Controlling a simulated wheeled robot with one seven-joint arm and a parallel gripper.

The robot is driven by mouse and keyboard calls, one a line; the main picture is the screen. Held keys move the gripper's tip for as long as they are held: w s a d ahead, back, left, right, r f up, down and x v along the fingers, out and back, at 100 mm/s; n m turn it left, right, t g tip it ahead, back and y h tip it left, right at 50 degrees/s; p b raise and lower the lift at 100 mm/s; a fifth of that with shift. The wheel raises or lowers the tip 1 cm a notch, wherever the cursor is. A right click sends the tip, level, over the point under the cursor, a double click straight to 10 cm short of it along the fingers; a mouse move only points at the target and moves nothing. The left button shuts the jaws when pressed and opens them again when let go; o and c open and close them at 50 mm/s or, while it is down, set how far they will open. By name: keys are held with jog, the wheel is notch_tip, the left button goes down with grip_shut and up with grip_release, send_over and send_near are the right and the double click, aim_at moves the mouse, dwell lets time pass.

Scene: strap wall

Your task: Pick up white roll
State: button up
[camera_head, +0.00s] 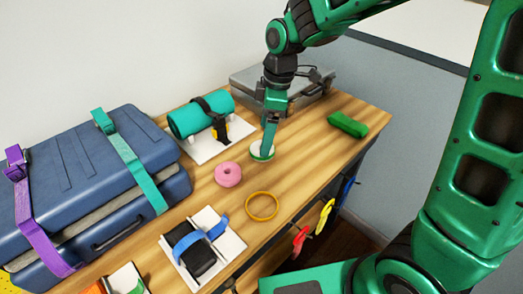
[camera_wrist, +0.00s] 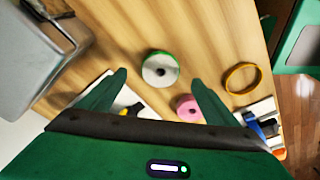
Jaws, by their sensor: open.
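The white roll (camera_head: 262,151) lies flat on the wooden table, with green showing at its edge and a dark hole in its middle in the wrist view (camera_wrist: 160,70). My gripper (camera_head: 266,148) is over the roll in the head view and partly hides it. In the wrist view my gripper (camera_wrist: 162,80) is open, its two green fingers spread, and the roll shows between and beyond the fingertips. Nothing is held. I cannot tell the exact height of the fingertips above the roll.
A pink roll (camera_head: 228,174) and a yellow ring (camera_head: 262,206) lie close by. A grey case (camera_head: 305,92), a teal roll on a white board (camera_head: 222,146) and a blue suitcase (camera_head: 75,185) stand around.

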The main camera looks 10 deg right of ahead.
jog(key=f, duration=0.5)
jog(key=shift+w+a, duration=0.1)
jog(key=shift+a, duration=0.2)
jog(key=shift+c, duration=0.4)
jog(key=shift+r, duration=0.1)
jog(key=c, duration=0.7)
